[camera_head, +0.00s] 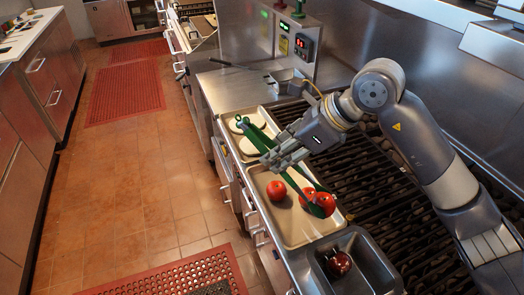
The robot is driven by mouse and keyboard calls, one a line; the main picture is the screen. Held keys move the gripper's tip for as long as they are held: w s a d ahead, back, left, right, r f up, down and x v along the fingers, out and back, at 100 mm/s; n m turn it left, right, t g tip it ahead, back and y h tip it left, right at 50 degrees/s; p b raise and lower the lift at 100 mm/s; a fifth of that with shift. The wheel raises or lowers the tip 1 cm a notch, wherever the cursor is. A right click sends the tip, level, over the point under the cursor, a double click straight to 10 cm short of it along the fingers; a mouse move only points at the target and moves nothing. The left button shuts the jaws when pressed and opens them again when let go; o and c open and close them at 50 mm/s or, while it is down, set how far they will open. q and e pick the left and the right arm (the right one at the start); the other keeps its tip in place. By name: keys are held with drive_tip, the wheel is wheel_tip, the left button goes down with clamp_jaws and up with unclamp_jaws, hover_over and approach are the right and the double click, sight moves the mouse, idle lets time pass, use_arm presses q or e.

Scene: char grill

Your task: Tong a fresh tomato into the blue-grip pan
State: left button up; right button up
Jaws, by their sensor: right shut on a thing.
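My right gripper (272,158) is shut on green tongs (291,182) over the counter. The tongs slant down to the right, with their tips at the red tomatoes in a beige tray (296,235). One tomato (325,201) is at the tips, partly covered by them; I cannot tell whether they grip it. Another red tomato (306,196) is close beside it, partly hidden. A third tomato (276,190) lies apart to the left in the tray. I cannot make out a pan with a blue grip. My left gripper is out of view.
A grey bin (378,268) in front holds a dark red round item (338,262). A second tray (246,153) behind holds pale flat pieces. The grill grate (375,185) lies to the right under my right arm. A control box (298,45) stands at the back.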

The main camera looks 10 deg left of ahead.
use_arm(q)
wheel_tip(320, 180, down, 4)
drive_tip(key=b, duration=0.3)
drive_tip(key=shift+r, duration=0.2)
use_arm(e)
drive_tip(key=d+m+t+h, duration=0.5)
drive_tip(key=d+m, duration=1)
drive_tip(key=d, duration=0.9)
drive_tip(key=shift+w+d+r+t+h, duration=0.3)
drive_tip(key=shift+d+r+h, duration=0.1)
drive_tip(key=shift+h, duration=0.7)
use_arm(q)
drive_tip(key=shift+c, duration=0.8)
use_arm(e)
drive_tip(key=shift+a, duration=0.1)
